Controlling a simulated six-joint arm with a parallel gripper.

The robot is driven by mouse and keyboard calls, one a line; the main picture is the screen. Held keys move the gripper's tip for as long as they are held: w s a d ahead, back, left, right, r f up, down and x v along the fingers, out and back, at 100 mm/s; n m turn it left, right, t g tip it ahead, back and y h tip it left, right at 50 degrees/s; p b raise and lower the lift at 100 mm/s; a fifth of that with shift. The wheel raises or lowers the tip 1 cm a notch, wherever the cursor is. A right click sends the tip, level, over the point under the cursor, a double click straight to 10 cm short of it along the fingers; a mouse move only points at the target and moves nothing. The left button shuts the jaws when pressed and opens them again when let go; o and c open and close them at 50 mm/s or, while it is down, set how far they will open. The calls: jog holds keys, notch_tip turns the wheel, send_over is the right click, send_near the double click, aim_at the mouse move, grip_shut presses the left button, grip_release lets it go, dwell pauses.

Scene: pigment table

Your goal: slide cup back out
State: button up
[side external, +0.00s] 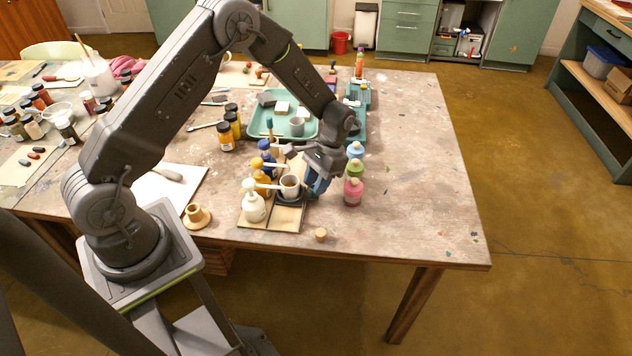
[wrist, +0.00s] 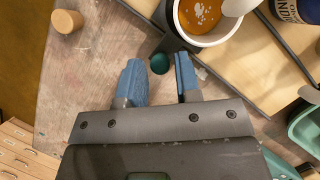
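A small white cup (side external: 289,187) with orange-brown liquid inside stands among the pump bottles on a low wooden-topped tray (side external: 285,218). In the wrist view, the cup (wrist: 205,40) is at the top, partly cut off by the frame, with a pale pump spout (wrist: 238,6) over its rim. My gripper (side external: 317,186) is low, just right of the cup in the side view. Its blue fingers (wrist: 160,84) are apart, with no object held between them. The cup lies beyond the fingertips, close to the right finger; whether they touch is unclear.
White (side external: 254,205), amber (side external: 261,180) and blue (side external: 266,157) bottles crowd the cup's left side. Blue, green and pink bottles (side external: 353,192) stand right of my gripper. A cork (side external: 321,235) lies in front. A teal tray (side external: 268,127) is behind. The table's right side is clear.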

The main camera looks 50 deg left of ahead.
jog(key=shift+f, duration=0.2)
grip_shut()
dwell(0.4)
jog(key=w+a, duration=1.1)
jog(key=shift+w+a+r, duration=0.1)
jog(key=shift+w+a, duration=0.2)
jog(key=shift+a, duration=0.05)
jog(key=shift+c, duration=0.5)
grip_release()
jog(key=shift+w+a, duration=0.1)
jog(key=shift+o, duration=0.5)
